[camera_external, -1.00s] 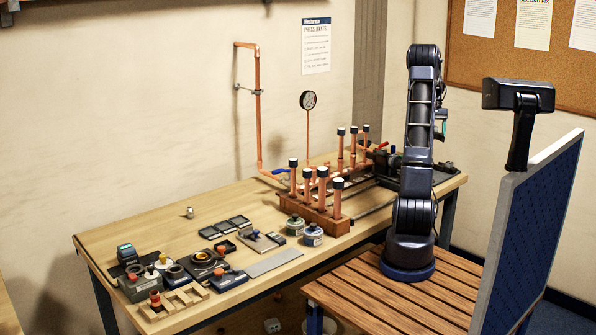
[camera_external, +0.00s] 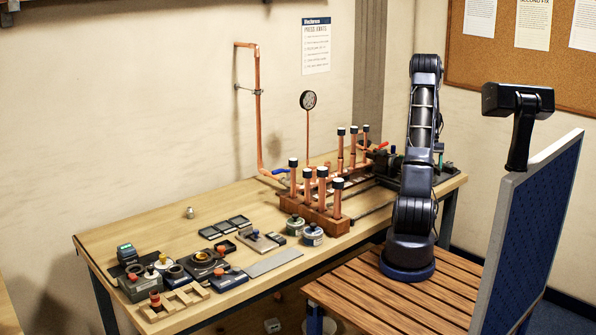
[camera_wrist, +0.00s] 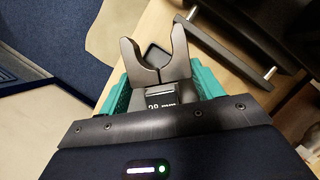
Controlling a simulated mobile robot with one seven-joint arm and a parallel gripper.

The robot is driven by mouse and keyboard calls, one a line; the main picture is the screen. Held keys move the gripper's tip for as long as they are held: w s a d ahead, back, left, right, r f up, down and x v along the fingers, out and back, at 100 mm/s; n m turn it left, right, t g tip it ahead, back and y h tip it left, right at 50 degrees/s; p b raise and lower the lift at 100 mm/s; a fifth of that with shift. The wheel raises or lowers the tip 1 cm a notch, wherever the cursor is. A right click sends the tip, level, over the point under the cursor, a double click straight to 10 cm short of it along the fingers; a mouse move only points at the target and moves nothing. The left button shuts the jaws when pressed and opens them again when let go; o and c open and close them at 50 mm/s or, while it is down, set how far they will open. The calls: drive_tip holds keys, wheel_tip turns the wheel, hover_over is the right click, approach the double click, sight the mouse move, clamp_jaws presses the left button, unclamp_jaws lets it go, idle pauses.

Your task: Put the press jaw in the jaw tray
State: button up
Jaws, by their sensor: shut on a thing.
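The press jaw (camera_wrist: 158,55) is a dark grey fork with a rounded opening between two prongs. A label ending in "mm" shows on its body. In the wrist view my gripper (camera_wrist: 160,92) is shut on it, with teal fingers on both sides and the prongs pointing away from the wrist. In the external view the arm hides most of the gripper and the jaw at the bench's far right end.
The copper manifold (camera_external: 322,205), with several capped upright pipes, stands left of my arm. Fittings, tins and small trays crowd the near left of the wooden bench (camera_external: 150,235). A small dark square (camera_wrist: 154,56) lies behind the jaw's opening. The bench edge and blue floor (camera_wrist: 45,40) are at left.

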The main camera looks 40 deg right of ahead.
drive_tip(key=shift+f, duration=2)
drive_tip(key=o, duration=1.7)
drive_tip(key=shift+f, duration=0.1)
drive_tip(key=v, duration=1)
drive_tip(key=shift+w+d+r, duration=0.1)
drive_tip(key=shift+w+r, duration=0.05)
drive_tip(key=shift+r, duration=0.2)
